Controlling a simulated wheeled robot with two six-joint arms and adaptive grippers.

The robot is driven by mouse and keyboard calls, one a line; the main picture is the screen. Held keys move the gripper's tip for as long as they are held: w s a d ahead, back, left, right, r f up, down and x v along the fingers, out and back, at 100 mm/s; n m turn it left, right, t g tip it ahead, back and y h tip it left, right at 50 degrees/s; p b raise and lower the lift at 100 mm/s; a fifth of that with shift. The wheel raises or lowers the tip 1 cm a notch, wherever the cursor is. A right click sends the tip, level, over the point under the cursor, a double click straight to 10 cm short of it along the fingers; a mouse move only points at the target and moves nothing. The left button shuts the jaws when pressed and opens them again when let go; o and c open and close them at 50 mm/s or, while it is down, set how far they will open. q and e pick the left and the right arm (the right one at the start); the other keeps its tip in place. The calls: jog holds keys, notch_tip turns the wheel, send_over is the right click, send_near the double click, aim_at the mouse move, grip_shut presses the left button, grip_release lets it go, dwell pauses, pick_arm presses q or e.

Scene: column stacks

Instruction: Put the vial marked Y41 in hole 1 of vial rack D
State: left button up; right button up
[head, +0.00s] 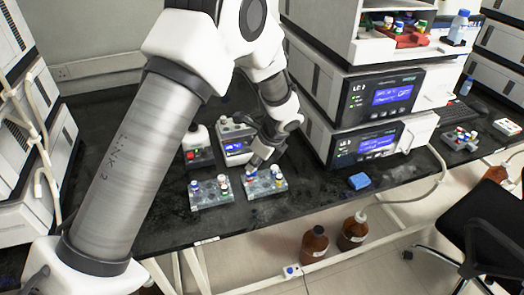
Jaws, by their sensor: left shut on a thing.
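My left gripper (252,170) is just above the back left part of a clear vial rack (266,187) on the black bench. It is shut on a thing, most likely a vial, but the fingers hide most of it. A second clear rack (211,195) stands just to the left and holds several vials with coloured caps. Vials also stand in the rack under the gripper. The markings on the vials, the rack letters and the hole numbers are too small to read. My right gripper is not in view.
Small instruments with a red front (199,157) and a blue screen (235,148) stand behind the racks. Stacked LC units (372,144) rise to the right. A blue block (359,181) lies near the front edge. Brown bottles (314,244) stand on the floor.

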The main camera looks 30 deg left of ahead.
aim_at(254, 175)
pick_arm(q)
jog(key=f, duration=0.2)
jog(key=f+b, duration=0.1)
jog(key=shift+w+a+f, duration=0.2)
jog(key=shift+w+a, duration=0.15)
jog(key=f+b, duration=0.1)
jog(key=b, duration=0.1)
jog(key=shift+s+d+f+b, duration=0.2)
jog(key=shift+s+f+b, duration=0.1)
jog(key=shift+s+f, duration=0.05)
jog(key=shift+f+b, duration=0.25)
jog(key=shift+b, duration=0.05)
jog(key=shift+w+f, duration=0.15)
jog(key=shift+f, duration=0.1)
jog(key=shift+w+a, duration=0.1)
jog(key=shift+r, duration=0.1)
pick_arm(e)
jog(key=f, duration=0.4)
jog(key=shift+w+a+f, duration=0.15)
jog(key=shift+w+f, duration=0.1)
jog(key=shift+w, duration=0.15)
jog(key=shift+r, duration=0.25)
pick_arm(q)
jog(key=shift+p, duration=0.5)
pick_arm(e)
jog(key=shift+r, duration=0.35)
